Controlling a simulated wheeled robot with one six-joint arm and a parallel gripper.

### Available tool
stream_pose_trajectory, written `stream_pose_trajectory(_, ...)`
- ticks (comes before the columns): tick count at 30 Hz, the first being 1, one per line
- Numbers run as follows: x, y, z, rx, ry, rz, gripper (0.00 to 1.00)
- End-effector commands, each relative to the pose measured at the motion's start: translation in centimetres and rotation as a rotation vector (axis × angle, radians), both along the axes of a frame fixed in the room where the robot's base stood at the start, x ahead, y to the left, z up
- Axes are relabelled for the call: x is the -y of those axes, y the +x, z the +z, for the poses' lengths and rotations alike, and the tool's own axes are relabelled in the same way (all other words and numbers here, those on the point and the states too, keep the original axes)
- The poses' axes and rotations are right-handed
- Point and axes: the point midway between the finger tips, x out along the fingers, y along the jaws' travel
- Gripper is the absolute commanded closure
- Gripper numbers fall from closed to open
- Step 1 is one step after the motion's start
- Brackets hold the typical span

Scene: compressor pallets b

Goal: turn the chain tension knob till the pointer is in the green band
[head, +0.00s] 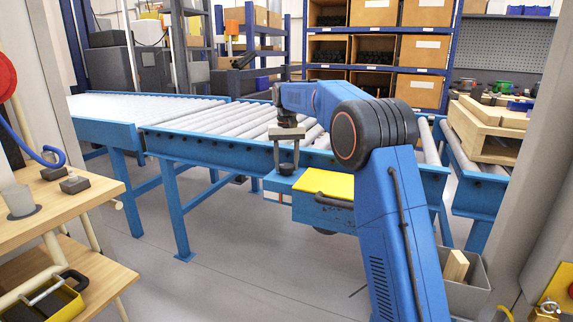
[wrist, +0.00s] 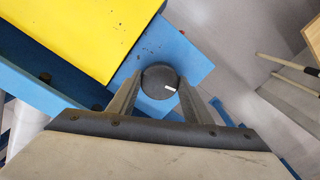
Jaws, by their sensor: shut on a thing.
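My gripper (wrist: 162,90) is shut on the knob, one finger on each side. In the head view my gripper (head: 286,168) reaches down to the blue box at the conveyor's front, and the yellow cover (head: 324,184) lies just right of it. I cannot make out a green band in either view.
The blue roller conveyor (head: 205,148) runs behind the box. A wooden bench (head: 85,200) with small dark blocks stands at left. A grey bin (head: 467,298) with wood pieces is at lower right. The grey floor in front is clear.

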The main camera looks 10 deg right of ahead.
Motion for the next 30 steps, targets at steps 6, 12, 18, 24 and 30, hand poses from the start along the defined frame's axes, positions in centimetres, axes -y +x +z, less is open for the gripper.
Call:
stream_pose_trajectory(6, 0.0, 0.0, 0.1, 0.002, 0.0, -0.006, 0.77)
stream_pose_trajectory(12, 0.0, 0.0, 0.1, 0.002, 0.0, -0.006, 0.77)
stream_pose_trajectory(18, 0.0, 0.0, 0.0, 0.002, 0.0, -0.005, 0.36)
stream_pose_trajectory(24, 0.0, 0.0, 0.1, 0.001, 0.0, -0.005, 0.36)
stream_pose_trajectory(30, 0.0, 0.1, 1.9, 0.003, 0.001, -0.005, 0.36)
